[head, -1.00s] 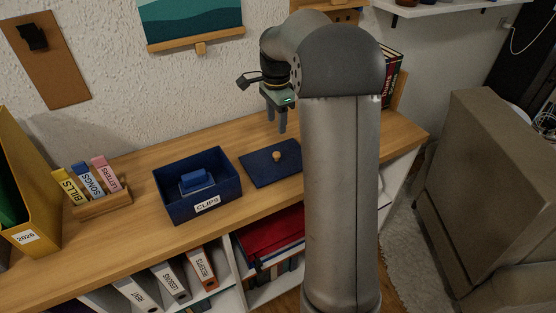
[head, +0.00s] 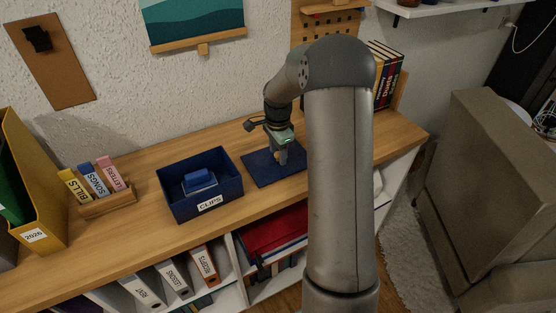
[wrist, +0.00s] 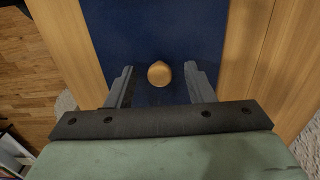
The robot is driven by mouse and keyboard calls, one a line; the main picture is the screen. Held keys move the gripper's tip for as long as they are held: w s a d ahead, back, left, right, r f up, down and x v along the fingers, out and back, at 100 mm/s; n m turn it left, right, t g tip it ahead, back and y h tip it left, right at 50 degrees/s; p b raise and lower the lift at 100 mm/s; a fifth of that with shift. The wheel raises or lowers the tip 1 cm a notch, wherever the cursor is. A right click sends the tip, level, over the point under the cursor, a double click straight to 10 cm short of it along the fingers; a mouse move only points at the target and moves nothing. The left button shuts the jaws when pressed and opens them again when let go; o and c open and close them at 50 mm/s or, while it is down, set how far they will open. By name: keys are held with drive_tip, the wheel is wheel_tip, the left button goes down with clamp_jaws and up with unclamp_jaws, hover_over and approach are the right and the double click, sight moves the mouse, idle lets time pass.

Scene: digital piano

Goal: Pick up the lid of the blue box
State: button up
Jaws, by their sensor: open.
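The blue lid (head: 258,168) lies flat on the wooden shelf top, to the right of the open blue box (head: 176,208) labelled CLIPS. In the wrist view the lid (wrist: 165,30) has a round wooden knob (wrist: 159,74) at its middle. My gripper (head: 281,158) is low over the lid, pointing down. In the wrist view my gripper (wrist: 160,85) is open, with one finger on each side of the knob and a gap on both sides. In the head view my gripper hides most of the knob.
Inside the box is a smaller blue item (head: 200,180). A wooden holder (head: 108,204) with labelled blocks stands to the left, beside a yellow file holder (head: 36,190). Books (head: 385,75) stand at the back right. The shelf top between box and holder is clear.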

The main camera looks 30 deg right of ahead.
clamp_jaws()
drive_tip(key=shift+r, duration=0.15)
